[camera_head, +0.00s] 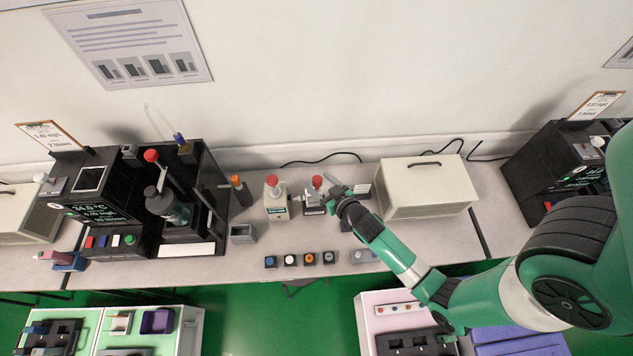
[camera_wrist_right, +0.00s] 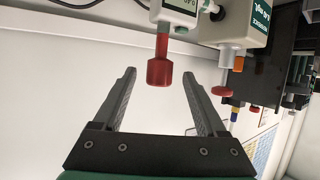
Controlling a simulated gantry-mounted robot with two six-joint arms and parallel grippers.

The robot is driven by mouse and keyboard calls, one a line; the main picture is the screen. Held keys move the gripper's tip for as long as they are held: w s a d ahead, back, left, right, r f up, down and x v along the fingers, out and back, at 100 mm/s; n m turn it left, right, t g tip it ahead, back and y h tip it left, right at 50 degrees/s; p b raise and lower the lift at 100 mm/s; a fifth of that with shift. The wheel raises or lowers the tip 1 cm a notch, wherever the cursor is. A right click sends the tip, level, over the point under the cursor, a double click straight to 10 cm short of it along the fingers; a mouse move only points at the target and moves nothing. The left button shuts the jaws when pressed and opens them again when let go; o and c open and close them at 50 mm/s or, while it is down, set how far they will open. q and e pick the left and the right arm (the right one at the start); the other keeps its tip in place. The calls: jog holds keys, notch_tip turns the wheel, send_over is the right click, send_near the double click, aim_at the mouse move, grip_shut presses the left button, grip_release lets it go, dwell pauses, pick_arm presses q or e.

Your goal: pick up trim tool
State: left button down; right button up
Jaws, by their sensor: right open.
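No tool in view is marked as the trim tool. A slim orange-topped tool (camera_head: 236,181) stands upright in a dark holder left of the cream testers and may be it; I cannot be sure. My right gripper (camera_head: 335,186) is open and empty over the bench, right of that tool. In the right wrist view my right gripper (camera_wrist_right: 163,95) has its fingers spread, and a red cylindrical end (camera_wrist_right: 160,66) of a pale tester (camera_wrist_right: 180,13) shows between them, apart from both. The left gripper is not in view.
A cream tester with a red knob (camera_head: 272,196) stands left of my right gripper. A cream case (camera_head: 428,190) stands to its right. Several small button blocks (camera_head: 290,260) line the bench front. Black instruments (camera_head: 95,195) stand at both sides. A small grey open box (camera_head: 242,233) is in front.

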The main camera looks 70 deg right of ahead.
jog(key=x, duration=0.2)
jog(key=b+x, duration=0.1)
jog(key=x, duration=0.2)
jog(key=shift+d+f, duration=0.1)
jog(key=shift+f, duration=0.3)
grip_shut()
